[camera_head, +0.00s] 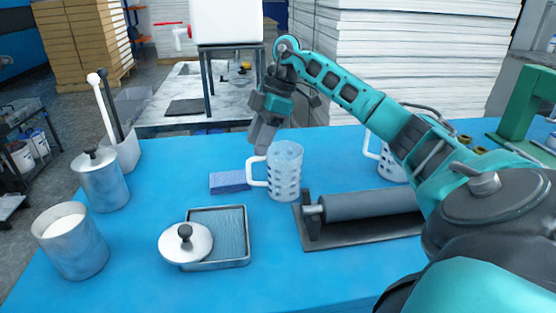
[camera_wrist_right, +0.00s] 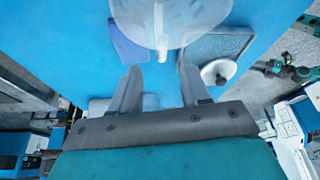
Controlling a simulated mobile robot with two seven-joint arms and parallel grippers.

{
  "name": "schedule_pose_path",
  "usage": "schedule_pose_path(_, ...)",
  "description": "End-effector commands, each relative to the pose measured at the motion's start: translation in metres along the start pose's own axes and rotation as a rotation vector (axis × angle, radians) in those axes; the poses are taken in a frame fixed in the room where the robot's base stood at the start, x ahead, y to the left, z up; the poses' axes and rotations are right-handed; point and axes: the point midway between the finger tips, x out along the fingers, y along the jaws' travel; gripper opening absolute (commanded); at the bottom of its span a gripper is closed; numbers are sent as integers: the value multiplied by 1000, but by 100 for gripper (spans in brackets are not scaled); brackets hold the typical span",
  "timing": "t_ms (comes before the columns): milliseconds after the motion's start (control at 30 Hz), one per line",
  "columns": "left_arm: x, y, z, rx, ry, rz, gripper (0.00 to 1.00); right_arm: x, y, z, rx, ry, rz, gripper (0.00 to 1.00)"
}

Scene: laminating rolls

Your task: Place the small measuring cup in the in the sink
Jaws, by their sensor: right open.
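A translucent measuring cup (camera_head: 286,172) with a white handle on its left stands upright on the blue table. A second similar cup (camera_head: 391,166) stands further right, partly hidden by my right arm. I cannot tell which is the small one. My right gripper (camera_head: 262,142) points down just behind the nearer cup's handle. In the wrist view, its two fingers (camera_wrist_right: 160,68) are spread and empty, with a translucent cup (camera_wrist_right: 190,20) and its handle ahead of them. No sink basin shows clearly; a pale counter (camera_head: 222,84) with a dark mat stands behind the table. My left gripper is out of view.
A blue sponge (camera_head: 230,182) lies left of the cup. A square tray (camera_head: 247,260) with a round lid (camera_head: 186,242) is in front. A roller (camera_head: 368,205) on its base is at the right. Metal canisters (camera_head: 71,243) stand left. A white tank (camera_head: 226,22) stands above the counter.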

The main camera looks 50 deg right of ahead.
Motion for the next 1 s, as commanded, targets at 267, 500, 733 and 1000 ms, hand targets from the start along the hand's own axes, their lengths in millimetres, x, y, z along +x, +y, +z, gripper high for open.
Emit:
schedule_pose_path(267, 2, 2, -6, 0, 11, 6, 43, 24, 0, 0, -1, 2, 0, 46)
schedule_pose_path(500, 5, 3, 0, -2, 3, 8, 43, 55, -3, 0, -2, 2, -3, 46)
schedule_pose_path(733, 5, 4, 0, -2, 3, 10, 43, 74, -2, -1, -1, 2, 2, 46)
schedule_pose_path(1000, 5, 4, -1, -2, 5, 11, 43, 73, -2, -1, -2, 2, 2, 33)
